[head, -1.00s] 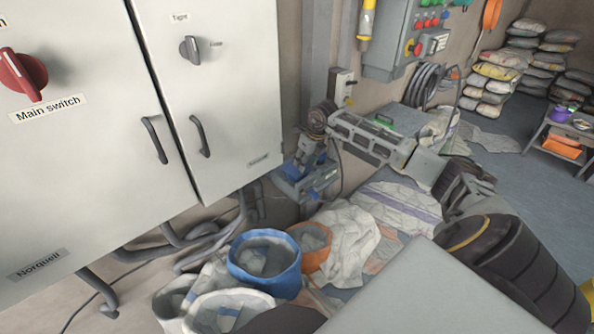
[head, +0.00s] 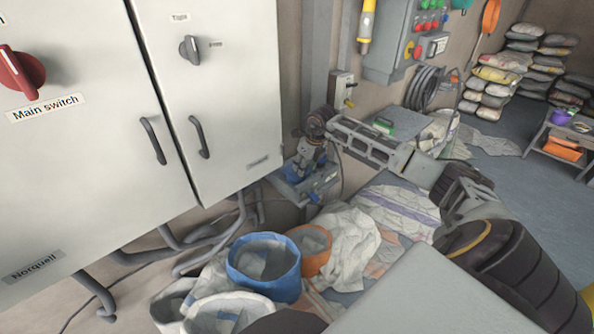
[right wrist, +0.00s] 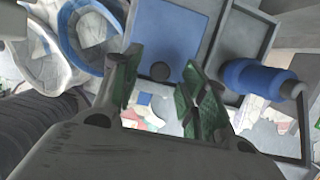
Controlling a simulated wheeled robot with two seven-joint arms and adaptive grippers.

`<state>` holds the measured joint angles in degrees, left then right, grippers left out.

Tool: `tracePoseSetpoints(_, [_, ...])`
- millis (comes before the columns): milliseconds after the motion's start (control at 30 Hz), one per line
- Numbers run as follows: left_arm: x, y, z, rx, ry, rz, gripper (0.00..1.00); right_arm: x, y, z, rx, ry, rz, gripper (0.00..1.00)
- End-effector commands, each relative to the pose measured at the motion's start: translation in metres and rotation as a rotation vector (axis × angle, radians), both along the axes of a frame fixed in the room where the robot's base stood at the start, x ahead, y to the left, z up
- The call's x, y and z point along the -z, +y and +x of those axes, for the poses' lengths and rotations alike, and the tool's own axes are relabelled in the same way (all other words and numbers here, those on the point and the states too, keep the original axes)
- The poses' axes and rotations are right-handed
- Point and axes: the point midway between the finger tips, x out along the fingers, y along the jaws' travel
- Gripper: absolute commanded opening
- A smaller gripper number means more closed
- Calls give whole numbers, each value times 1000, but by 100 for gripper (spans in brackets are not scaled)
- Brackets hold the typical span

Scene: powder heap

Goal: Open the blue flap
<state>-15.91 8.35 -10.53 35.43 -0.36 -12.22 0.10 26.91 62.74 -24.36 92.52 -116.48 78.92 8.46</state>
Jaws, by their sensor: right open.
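The blue flap (right wrist: 172,28) is a flat blue panel with a dark round knob (right wrist: 160,72) near its lower edge, set in a grey box (right wrist: 198,78) in the right wrist view. In the head view, the grey-and-blue box (head: 325,184) is low by the wall, partly hidden by my right gripper (head: 297,176). In the right wrist view, my right gripper (right wrist: 166,88) is open, its green-padded fingers on either side of the knob. I cannot tell whether they touch it. The flap looks closed. My left gripper is out of view.
A blue cylinder (right wrist: 258,78) lies right of the flap in the right wrist view. A blue-rimmed sack (head: 263,266), an orange sack (head: 317,257) and a white sack (head: 230,307) stand in front. A grey cabinet (head: 90,190) overhangs at left.

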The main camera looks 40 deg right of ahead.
Motion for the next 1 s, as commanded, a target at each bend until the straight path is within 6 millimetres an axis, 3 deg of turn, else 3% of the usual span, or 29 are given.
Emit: tracePoseSetpoints(1000, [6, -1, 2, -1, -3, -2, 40, 9, 0, 3, 0, 0, 0, 43])
